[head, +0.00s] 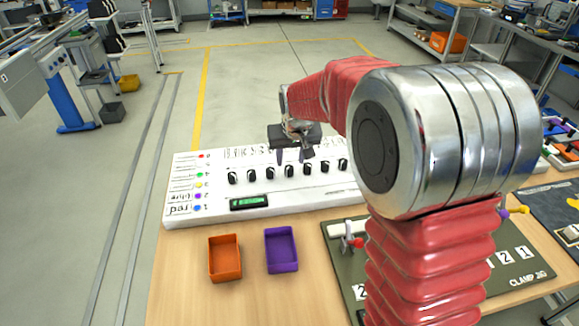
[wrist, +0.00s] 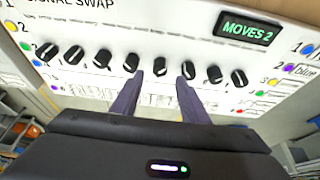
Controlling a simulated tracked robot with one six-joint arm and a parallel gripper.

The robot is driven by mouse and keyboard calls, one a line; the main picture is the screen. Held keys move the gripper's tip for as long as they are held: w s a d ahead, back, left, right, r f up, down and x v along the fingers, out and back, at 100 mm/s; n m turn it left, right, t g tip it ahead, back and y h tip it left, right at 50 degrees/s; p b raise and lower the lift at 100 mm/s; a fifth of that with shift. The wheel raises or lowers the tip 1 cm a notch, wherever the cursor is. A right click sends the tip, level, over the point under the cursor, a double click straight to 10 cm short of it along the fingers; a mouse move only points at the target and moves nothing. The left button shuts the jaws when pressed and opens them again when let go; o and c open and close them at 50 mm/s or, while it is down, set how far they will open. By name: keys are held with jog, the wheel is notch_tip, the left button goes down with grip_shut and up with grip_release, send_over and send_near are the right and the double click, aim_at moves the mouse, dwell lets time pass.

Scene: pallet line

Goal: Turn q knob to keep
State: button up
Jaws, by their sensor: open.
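A white panel (head: 180,215) stands on the wooden bench with a row of several black knobs, one of them under my gripper (wrist: 160,65). In the wrist view the panel (wrist: 195,20) reads "SIGNAL SWAP" in part, and its green display (wrist: 246,29) reads "MOVES 2". The knob labels are too small to read, so I cannot tell which knob is q. My gripper (head: 290,157) hovers over the middle of the row. In the wrist view its open fingers (wrist: 160,78) point at the row, one on each side of a middle knob; contact cannot be told.
An orange tray (head: 225,275) and a purple tray (head: 282,267) stand in front of the panel. A dark clamp jig board (head: 338,255) lies to the right, partly behind my arm. Coloured dots with word labels (head: 200,182) run down the panel's left side.

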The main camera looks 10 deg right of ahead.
aim_at(289, 168)
jog(key=shift+x, duration=2.9)
jog(key=shift+c, duration=0.3)
grip_shut()
